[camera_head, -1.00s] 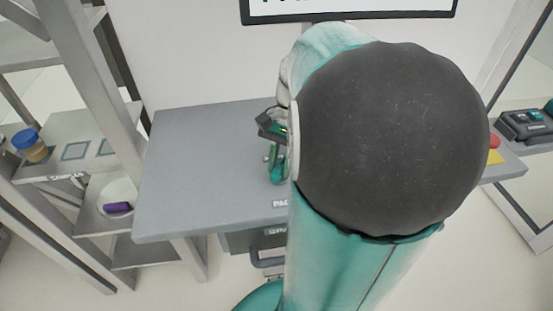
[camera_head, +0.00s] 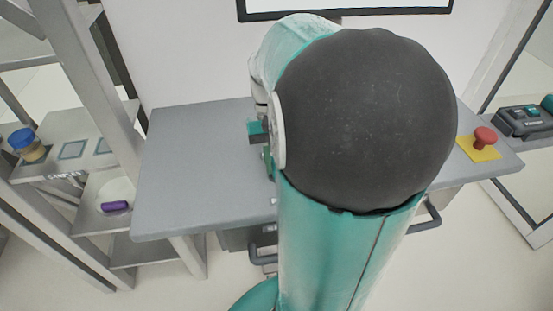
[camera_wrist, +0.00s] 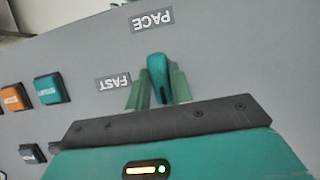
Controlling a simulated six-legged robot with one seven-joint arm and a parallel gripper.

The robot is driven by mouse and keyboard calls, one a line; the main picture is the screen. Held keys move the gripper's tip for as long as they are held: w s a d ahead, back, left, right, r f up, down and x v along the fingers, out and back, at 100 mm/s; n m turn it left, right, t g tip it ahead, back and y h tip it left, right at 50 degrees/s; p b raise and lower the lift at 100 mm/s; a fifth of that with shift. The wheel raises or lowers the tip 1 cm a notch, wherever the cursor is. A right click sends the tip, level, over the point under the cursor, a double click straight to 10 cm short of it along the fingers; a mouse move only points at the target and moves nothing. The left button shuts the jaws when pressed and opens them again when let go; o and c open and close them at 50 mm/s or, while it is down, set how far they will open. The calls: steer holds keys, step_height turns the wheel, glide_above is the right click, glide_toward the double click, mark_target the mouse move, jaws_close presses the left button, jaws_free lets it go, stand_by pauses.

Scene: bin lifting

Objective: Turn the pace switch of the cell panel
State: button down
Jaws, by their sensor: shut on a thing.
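The pace switch (camera_wrist: 158,70) is a teal knob on the grey cell panel (camera_wrist: 235,60), seen in the wrist view below an upside-down PACE label (camera_wrist: 153,21). An upside-down FAST label (camera_wrist: 113,83) is to its left. My gripper (camera_wrist: 158,88) is shut on the switch, with one green finger on each side of it. The knob points roughly at the PACE label, not at FAST. In the head view the grey panel top (camera_head: 195,160) shows, but my arm hides the switch and most of the gripper.
Orange (camera_wrist: 14,98) and teal (camera_wrist: 50,89) buttons sit left of the switch. In the head view a red mushroom button (camera_head: 484,137) stands on a yellow plate at the panel's right. A shelf (camera_head: 75,125) with a blue-lidded jar (camera_head: 28,145) is at left.

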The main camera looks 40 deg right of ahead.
stand_by(0.4)
steer(key=c, duration=1.2)
jaws_free()
steer(key=shift+c, duration=0.2)
step_height(320, 180, up, 4)
steer(key=shift+s+a+f, duration=0.1)
steer(key=s+a+r, duration=0.7)
steer(key=s+r, duration=0.2)
steer(key=s, duration=0.2)
steer(key=shift+s+a, duration=0.15)
steer(key=shift+a, duration=0.15)
